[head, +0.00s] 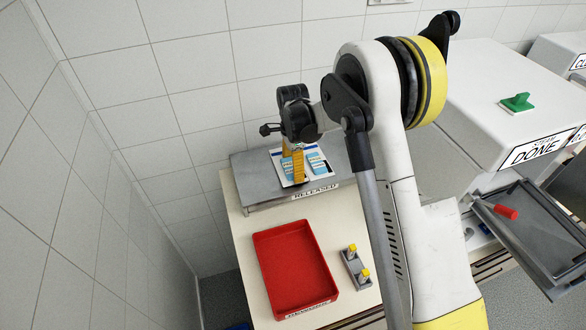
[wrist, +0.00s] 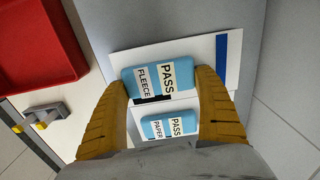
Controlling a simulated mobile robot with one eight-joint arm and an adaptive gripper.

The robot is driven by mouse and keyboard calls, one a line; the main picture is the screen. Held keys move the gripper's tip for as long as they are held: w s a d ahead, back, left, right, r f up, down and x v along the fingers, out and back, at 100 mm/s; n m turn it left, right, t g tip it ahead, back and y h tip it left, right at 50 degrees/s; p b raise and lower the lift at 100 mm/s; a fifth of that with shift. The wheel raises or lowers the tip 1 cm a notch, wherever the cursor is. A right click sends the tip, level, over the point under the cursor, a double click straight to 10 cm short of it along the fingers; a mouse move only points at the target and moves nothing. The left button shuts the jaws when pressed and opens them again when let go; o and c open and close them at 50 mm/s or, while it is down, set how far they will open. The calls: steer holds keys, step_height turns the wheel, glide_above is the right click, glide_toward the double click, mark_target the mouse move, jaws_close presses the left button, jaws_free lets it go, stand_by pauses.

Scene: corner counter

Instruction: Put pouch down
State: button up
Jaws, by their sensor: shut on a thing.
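My gripper (head: 298,178) is over the grey raised shelf marked RELEASED. In the wrist view its two yellow fingers (wrist: 164,84) are shut on the sides of a light blue pouch labelled PASS FLEECE (wrist: 158,82). This pouch is over a white sheet with a blue band (wrist: 222,50); I cannot tell whether it touches the sheet. A second blue pouch labelled PASS PAPER (wrist: 168,124) lies beside it on white, and it also shows in the head view (head: 319,168). In the head view the fingers partly hide the held pouch.
The grey shelf (head: 250,180) stands at the back of the counter. In front of it are an empty red tray (head: 295,270) and a small grey holder with yellow-topped pegs (head: 356,268). A white machine marked DONE (head: 470,100) stands at right, with a grey tray holding a red-handled tool (head: 505,212).

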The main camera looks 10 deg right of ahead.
steer(key=shift+f, duration=0.2)
steer(key=shift+f, duration=0.15)
steer(key=o, duration=1.1)
steer(key=s+d+r+n+t+p, duration=0.1)
steer(key=s+d+r+n, duration=0.15)
steer(key=r, duration=0.75)
steer(key=s+d+r+n+t+p, duration=0.1)
steer(key=s+r, duration=0.2)
steer(key=r, duration=0.8)
steer(key=s+d+r+n+t, duration=0.2)
steer(key=s+r+n, duration=0.15)
steer(key=s, duration=0.45)
steer(key=s+d+r+n+t, duration=0.1)
steer(key=s+d+r+n, duration=0.25)
steer(key=s, duration=0.35)
steer(key=s+f+n, duration=0.1)
steer(key=s, duration=0.2)
steer(key=s+d+n+t, duration=0.1)
steer(key=s+n, duration=0.1)
steer(key=s, duration=0.1)
steer(key=s+f+n+t, duration=0.1)
steer(key=s+n, duration=0.1)
steer(key=s, duration=0.1)
steer(key=shift+s+d+f, duration=0.1)
steer(key=shift+d+f, duration=0.05)
steer(key=shift+f, duration=0.2)
